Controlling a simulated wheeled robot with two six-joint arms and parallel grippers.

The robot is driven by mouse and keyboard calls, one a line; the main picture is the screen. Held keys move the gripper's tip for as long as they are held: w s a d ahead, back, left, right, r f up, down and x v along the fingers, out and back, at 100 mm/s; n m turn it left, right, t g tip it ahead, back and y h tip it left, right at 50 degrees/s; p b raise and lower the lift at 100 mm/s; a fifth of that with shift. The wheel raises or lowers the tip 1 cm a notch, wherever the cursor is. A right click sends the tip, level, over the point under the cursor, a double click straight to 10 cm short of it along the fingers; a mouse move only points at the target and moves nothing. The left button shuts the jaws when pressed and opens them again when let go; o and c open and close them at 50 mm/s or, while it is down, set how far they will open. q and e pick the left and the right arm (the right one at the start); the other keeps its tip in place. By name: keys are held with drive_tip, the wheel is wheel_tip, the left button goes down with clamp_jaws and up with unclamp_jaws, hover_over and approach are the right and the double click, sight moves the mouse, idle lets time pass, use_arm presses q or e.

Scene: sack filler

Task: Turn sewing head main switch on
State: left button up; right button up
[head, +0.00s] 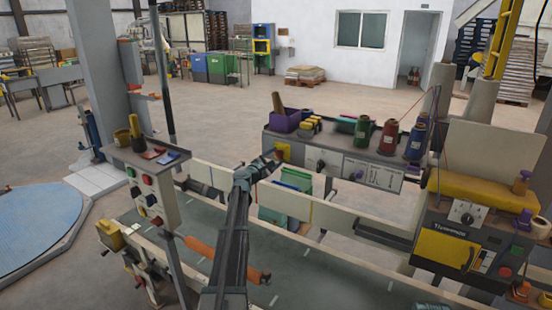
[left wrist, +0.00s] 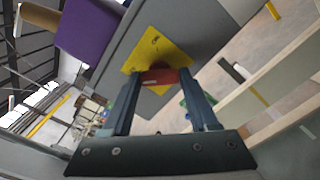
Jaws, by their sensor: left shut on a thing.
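The main switch is a red handle (left wrist: 158,77) on a yellow plate (left wrist: 165,48), fixed to the end of a grey housing. In the head view the yellow plate (head: 284,150) shows at the left end of the grey cabinet, just beyond my gripper. My left gripper (head: 272,161) reaches up to it from below. In the left wrist view its two dark fingers (left wrist: 160,80) are on either side of the red handle and shut on it. The handle lies roughly crosswise between the fingertips. My right gripper is in neither view.
The grey cabinet (head: 345,160) carries a purple bin (head: 285,122) and several thread cones. A conveyor with pale side rails (head: 330,214) runs below my arm. A button panel (head: 150,195) stands left. The sewing machine with a yellow cover (head: 445,250) stands right.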

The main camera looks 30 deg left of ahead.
use_arm(q)
drive_tip(key=m, duration=0.4)
drive_tip(key=shift+m, duration=0.4)
drive_tip(key=m, duration=0.8)
drive_tip(key=shift+m, duration=2.3)
drive_tip(key=o, duration=1.4)
drive_tip(key=shift+s, duration=0.1)
drive_tip(key=s, duration=1.3)
drive_tip(key=shift+s+d, duration=0.35)
